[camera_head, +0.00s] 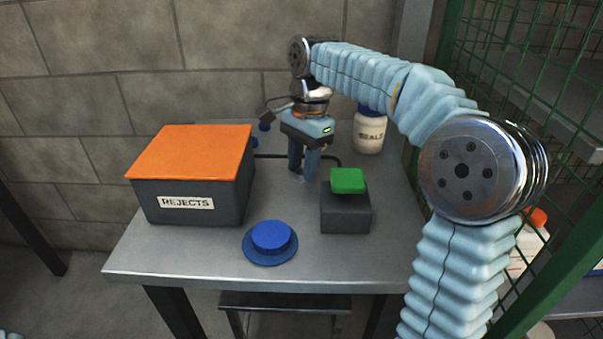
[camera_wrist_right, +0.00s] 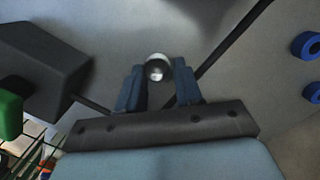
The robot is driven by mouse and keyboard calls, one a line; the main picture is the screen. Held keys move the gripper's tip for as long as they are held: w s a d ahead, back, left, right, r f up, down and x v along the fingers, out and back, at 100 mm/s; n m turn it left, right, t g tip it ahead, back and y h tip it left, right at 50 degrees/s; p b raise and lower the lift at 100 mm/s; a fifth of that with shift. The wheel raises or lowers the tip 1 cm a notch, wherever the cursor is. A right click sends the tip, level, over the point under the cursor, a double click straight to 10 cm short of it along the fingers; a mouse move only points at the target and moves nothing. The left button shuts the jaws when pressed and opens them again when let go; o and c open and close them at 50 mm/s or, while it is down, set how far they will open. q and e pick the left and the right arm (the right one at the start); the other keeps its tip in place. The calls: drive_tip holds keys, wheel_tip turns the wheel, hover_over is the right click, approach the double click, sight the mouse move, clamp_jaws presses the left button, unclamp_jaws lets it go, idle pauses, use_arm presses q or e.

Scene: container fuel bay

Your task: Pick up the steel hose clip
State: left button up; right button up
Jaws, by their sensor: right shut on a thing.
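The steel hose clip (camera_wrist_right: 157,67) shows in the right wrist view as a small round shiny metal piece between my right fingertips. My right gripper (camera_head: 304,174) points down at the table, behind and left of the green-topped block, and it is shut on the clip. In the head view the clip is mostly hidden by the fingers, and I cannot tell whether it touches the table. The gripper also shows in the right wrist view (camera_wrist_right: 158,72). My left gripper is not in view.
On the table (camera_head: 190,262) are a REJECTS box (camera_head: 196,204) with an orange top, a blue round knob (camera_head: 271,240), a dark block with a green top (camera_head: 347,180) and a SEALS jar (camera_head: 369,133). A black cable (camera_head: 270,156) runs behind my gripper. Green mesh (camera_head: 520,70) stands at right.

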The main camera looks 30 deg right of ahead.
sight(300, 171)
drive_tip(key=shift+r, duration=0.4)
wheel_tip(300, 171, up, 3)
drive_tip(key=shift+f+p, duration=0.1)
drive_tip(key=shift+p, duration=0.4)
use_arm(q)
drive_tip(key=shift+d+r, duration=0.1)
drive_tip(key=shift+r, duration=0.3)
use_arm(e)
drive_tip(key=s+a+r, duration=0.2)
drive_tip(key=s+r, duration=0.2)
drive_tip(key=s, duration=0.2)
drive_tip(key=s+a+r, duration=0.3)
drive_tip(key=s+r, duration=0.2)
drive_tip(key=s, duration=0.2)
drive_tip(key=shift+r, duration=0.2)
drive_tip(key=shift+d, duration=0.1)
